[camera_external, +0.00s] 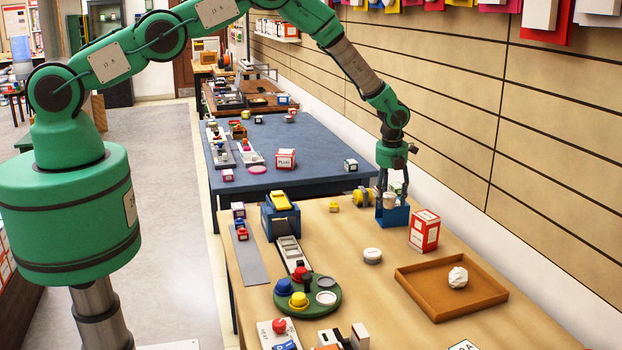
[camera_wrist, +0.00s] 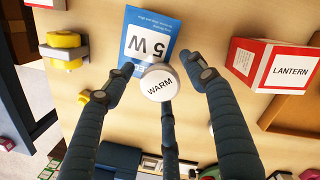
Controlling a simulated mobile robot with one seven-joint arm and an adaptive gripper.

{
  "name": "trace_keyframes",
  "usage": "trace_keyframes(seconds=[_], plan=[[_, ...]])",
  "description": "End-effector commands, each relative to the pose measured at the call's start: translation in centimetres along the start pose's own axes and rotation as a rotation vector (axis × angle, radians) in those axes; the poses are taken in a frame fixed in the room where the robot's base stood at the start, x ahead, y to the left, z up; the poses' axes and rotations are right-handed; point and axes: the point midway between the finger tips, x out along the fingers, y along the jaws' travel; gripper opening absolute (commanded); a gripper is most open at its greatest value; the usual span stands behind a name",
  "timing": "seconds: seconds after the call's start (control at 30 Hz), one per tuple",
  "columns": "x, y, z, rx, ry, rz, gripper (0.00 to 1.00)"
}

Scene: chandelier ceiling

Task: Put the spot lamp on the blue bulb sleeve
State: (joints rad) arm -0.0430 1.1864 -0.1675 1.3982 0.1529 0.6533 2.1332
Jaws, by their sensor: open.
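The spot lamp, a round white lamp with WARM on its face (camera_wrist: 159,83), sits between my fingertips in the wrist view. The blue bulb sleeve, a blue box with a white 5 W label (camera_wrist: 146,25), is right by it, and the lamp overlaps the sleeve's edge. In the external view the sleeve (camera_external: 393,216) stands on the wooden table, with the pale lamp (camera_external: 390,201) at its top; the contact between them is hard to make out. My gripper (camera_external: 392,186) is open around the lamp, its fingers apart from the lamp's sides.
A red and white LANTERN box (camera_external: 424,231) stands right of the sleeve, and a yellow roll (camera_external: 362,197) lies left of it. An orange-brown tray (camera_external: 408,276) holds a crumpled white ball. A small white disc (camera_external: 372,256) lies in front on fairly clear tabletop.

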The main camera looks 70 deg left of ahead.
Motion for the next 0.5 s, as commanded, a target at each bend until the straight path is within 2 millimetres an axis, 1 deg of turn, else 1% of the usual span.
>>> trace_keyframes(seconds=[0.23,0.5], plan=[[-1.5,0.0,0.0,0.0,-0.001,0.0,0.56],[-4.6,-0.1,0.1,0.001,-0.001,-0.002,0.56]])
